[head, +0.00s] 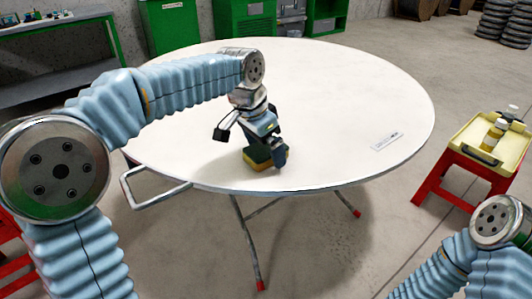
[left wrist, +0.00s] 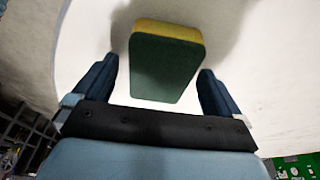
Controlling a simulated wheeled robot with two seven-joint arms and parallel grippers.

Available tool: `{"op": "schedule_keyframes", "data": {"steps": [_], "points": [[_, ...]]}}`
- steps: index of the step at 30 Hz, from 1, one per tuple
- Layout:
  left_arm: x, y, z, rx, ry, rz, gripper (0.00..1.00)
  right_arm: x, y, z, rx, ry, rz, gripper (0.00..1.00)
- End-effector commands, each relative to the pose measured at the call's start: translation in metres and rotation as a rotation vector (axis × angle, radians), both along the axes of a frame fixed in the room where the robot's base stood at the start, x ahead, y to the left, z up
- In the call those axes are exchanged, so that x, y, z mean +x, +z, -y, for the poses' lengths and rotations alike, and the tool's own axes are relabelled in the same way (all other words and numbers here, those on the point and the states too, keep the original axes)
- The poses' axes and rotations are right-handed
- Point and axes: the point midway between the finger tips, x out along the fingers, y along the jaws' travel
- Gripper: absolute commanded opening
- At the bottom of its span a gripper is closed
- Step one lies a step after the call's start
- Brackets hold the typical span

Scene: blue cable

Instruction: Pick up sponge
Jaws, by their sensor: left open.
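A sponge (head: 257,158), green with a yellow layer, lies on the white round table (head: 340,110) near its front edge. It also shows in the left wrist view (left wrist: 163,68), in front of the fingers and around the middle between them. My left gripper (head: 268,150) points down at the sponge, and one finger covers part of it in the head view. In the left wrist view my left gripper (left wrist: 160,92) is open, with a dark finger on each side and nothing held. Whether the fingers touch the sponge, I cannot tell. My right gripper is out of view; only my right arm shows.
A white label (head: 386,141) lies on the table at the right. A red stool with a yellow tray (head: 472,130) holding bottles stands at the right. Green cabinets (head: 170,25) stand behind. The rest of the tabletop is clear.

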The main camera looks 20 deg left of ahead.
Motion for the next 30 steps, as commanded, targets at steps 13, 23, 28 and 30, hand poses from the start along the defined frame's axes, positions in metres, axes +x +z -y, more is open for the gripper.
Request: {"op": "schedule_keyframes", "data": {"steps": [13,23,28,30], "points": [[0.0001,-0.0038,-0.0004,0.000,0.001,0.000,0.99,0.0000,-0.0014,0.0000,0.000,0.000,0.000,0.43],[0.0001,-0.0048,-0.0003,0.000,0.000,0.000,0.99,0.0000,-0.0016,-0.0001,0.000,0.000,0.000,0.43],[0.0000,-0.0048,-0.0002,0.000,0.000,0.000,0.79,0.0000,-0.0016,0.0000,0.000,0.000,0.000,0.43],[0.0000,-0.0047,-0.0002,0.000,0.000,0.000,0.68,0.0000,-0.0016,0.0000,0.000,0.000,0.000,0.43]]}}
